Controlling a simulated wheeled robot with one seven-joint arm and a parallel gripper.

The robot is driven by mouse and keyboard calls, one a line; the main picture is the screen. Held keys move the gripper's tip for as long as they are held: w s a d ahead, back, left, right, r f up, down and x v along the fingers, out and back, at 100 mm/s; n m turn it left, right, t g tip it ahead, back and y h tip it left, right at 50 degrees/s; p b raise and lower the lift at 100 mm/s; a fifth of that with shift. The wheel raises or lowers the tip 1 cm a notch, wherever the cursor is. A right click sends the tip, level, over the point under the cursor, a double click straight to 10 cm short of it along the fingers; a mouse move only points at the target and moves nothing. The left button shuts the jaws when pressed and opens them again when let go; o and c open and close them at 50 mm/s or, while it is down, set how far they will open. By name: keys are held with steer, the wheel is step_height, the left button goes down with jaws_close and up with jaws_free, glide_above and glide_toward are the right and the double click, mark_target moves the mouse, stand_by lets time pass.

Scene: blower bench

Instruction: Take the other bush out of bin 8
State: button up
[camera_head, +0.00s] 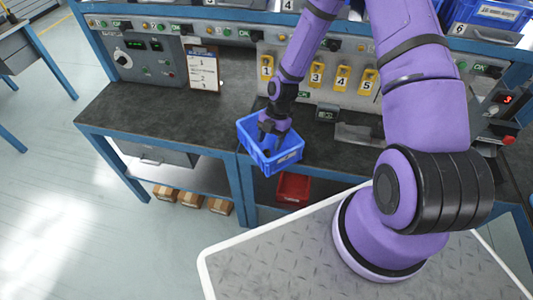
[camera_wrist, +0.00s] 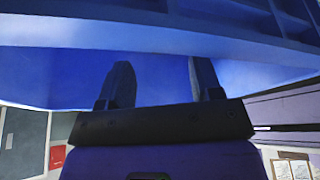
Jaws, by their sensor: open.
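A blue bin (camera_head: 286,161) stands at the front edge of the dark bench, turned at an angle. Its label is too small to read, so I cannot tell whether it is bin 8. My gripper (camera_head: 267,141) points down into this bin. In the wrist view my gripper (camera_wrist: 161,80) has its two dark fingers apart, with nothing seen between them but blue. Smooth blue walls (camera_wrist: 50,78) surround the fingers there. No bush can be made out in either view; the bin's floor is mostly hidden by my gripper.
A red bin (camera_head: 292,188) sits on the lower shelf below the blue bin. A clipboard (camera_head: 203,70) leans at the back of the bench. Yellow numbered tags (camera_head: 316,75) line the back panel. The bench top (camera_head: 150,105) is clear to the left.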

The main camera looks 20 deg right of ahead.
mark_target(267, 152)
steer(key=shift+x, duration=2)
steer(key=c, duration=1)
